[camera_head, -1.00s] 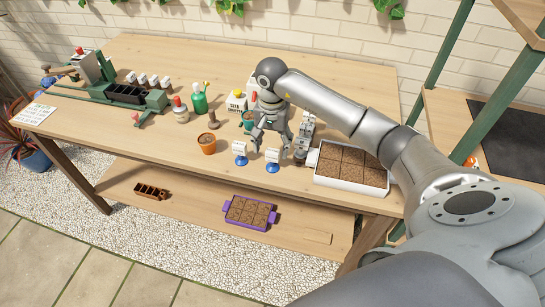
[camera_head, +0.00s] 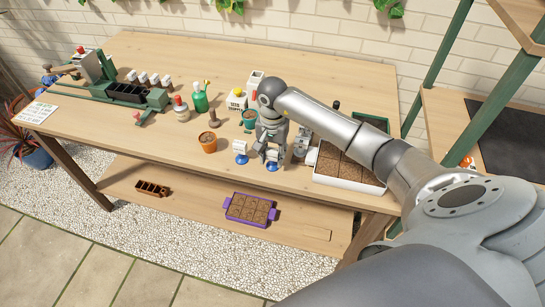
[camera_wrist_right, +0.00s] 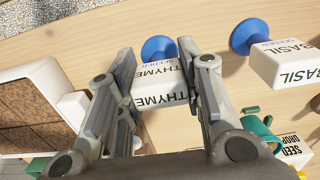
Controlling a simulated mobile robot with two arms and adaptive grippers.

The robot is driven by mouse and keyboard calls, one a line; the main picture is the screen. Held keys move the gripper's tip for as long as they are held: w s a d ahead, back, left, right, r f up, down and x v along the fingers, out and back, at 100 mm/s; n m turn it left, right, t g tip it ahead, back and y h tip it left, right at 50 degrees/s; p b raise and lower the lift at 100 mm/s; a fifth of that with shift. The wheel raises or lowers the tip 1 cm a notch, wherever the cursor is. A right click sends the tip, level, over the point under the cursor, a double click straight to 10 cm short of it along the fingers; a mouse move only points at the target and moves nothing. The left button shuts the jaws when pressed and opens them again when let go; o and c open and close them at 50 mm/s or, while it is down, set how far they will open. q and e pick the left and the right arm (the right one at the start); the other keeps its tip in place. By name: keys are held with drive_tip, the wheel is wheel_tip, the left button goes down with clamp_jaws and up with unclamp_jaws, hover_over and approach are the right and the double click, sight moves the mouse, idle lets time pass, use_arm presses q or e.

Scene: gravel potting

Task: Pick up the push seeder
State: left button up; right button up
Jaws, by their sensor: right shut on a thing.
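The thyme push seeder (camera_wrist_right: 158,88) is a white block with "THYME SEEDER" on it and a round blue end. It sits between the two fingers of my right gripper (camera_wrist_right: 158,62), which is shut on it. In the head view, the gripper (camera_head: 268,146) points down over this seeder (camera_head: 272,165), near the table's front edge, and hides part of it. A matching basil seeder (camera_wrist_right: 285,65) stands beside it and is untouched; it also shows in the head view (camera_head: 240,150). My left gripper is in neither view.
A white tray of soil (camera_head: 343,183) is right of the gripper. A green machine (camera_head: 155,99) is at the far left.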

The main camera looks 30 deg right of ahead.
sight(273, 150)
drive_tip(key=shift+r, duration=0.15)
drive_tip(key=shift+r+p, duration=0.35)
drive_tip(key=shift+r, duration=0.2)
wheel_tip(273, 150, up, 3)
drive_tip(key=shift+s+f+p, duration=0.1)
drive_tip(key=shift+f+p, duration=0.05)
drive_tip(key=shift+p, duration=0.55)
drive_tip(key=shift+s+a+r+p, duration=0.2)
drive_tip(key=shift+s+r+p, duration=1.1)
drive_tip(key=shift+s, duration=1)
drive_tip(key=shift+s+a+r+p, duration=0.2)
drive_tip(key=shift+s+r+p, duration=0.65)
drive_tip(key=shift+s+r, duration=1.15)
drive_tip(key=shift+s+a+r+p, duration=0.2)
drive_tip(key=shift+s+r+p, duration=0.95)
drive_tip(key=shift+s, duration=1.45)
